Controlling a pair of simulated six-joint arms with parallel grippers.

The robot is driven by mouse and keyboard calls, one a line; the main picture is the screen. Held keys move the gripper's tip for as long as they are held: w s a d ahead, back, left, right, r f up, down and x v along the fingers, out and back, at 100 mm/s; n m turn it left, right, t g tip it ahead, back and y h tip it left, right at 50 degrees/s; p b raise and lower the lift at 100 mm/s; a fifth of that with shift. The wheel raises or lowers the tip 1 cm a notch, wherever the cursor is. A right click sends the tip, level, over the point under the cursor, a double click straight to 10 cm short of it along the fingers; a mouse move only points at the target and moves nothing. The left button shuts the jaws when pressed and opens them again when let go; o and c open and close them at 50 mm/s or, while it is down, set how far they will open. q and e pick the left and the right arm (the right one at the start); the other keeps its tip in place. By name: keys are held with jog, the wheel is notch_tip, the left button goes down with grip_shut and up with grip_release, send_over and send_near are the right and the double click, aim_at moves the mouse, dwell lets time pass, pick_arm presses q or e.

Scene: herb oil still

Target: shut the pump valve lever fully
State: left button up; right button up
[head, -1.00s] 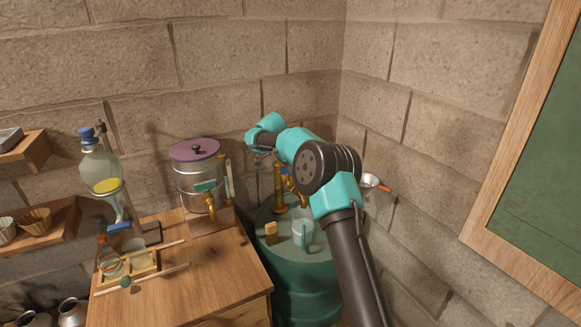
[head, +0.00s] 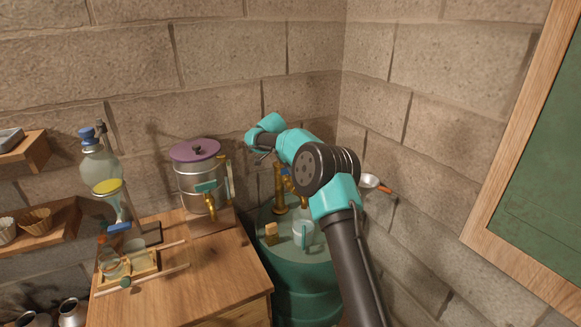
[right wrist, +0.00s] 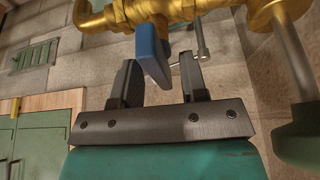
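The blue pump valve lever (right wrist: 153,55) hangs from the brass valve (right wrist: 150,10) in the right wrist view. It stands between the two fingers of my right gripper (right wrist: 158,78), which are apart. I cannot tell whether either finger touches it. In the head view a small bit of the blue lever (head: 285,171) shows beside the upright brass pump (head: 279,188), mostly hidden by my right arm. The pump stands on a green drum (head: 300,262). My left gripper is not in view.
A wooden bench (head: 205,275) with a steel pot (head: 197,180) stands left of the drum. A clear cup (head: 303,232) and a small yellow block (head: 271,232) sit on the drum top.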

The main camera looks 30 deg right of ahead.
jog(key=v, duration=1.7)
jog(key=shift+r, duration=0.25)
